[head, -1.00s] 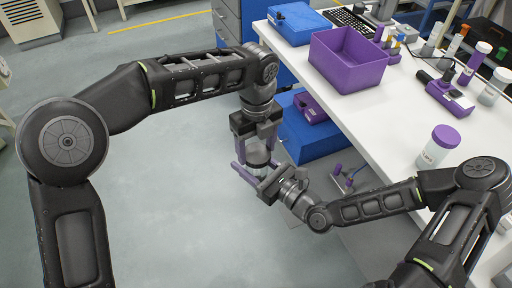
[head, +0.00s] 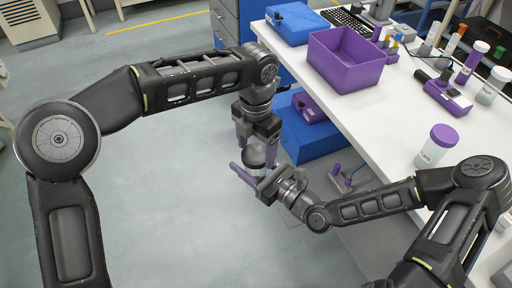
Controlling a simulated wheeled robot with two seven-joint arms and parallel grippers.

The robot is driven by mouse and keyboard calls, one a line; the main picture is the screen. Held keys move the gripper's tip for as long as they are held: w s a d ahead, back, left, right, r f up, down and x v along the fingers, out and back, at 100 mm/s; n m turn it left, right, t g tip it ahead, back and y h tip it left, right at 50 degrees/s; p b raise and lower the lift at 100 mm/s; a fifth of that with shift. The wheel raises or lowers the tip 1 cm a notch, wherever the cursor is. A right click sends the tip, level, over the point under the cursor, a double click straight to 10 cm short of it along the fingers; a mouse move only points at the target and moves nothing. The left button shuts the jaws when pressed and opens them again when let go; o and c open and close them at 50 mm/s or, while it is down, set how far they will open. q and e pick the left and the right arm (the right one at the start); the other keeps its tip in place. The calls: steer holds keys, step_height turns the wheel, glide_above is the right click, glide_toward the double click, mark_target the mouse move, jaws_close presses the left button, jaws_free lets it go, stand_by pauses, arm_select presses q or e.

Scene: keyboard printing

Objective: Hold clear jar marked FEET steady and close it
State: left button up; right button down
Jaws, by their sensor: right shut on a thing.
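My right gripper (head: 257,170) is shut on a small jar held in the air off the table's left edge. The jar shows only as a dark grey rounded top (head: 256,157); its body is mostly hidden by the gripper and no marking can be read. My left gripper (head: 258,142) points down just above that top. Its purple fingers stand apart on either side, and it looks open; whether they touch the top cannot be seen.
On the white table (head: 400,120) stand a clear jar with a purple lid (head: 436,147), its label unreadable, a purple bin (head: 345,62), a blue case (head: 296,22) and a purple device (head: 446,96).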

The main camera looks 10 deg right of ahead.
arm_select(q)
steer(key=shift+o, duration=1.1)
steer(key=shift+c, duration=0.5)
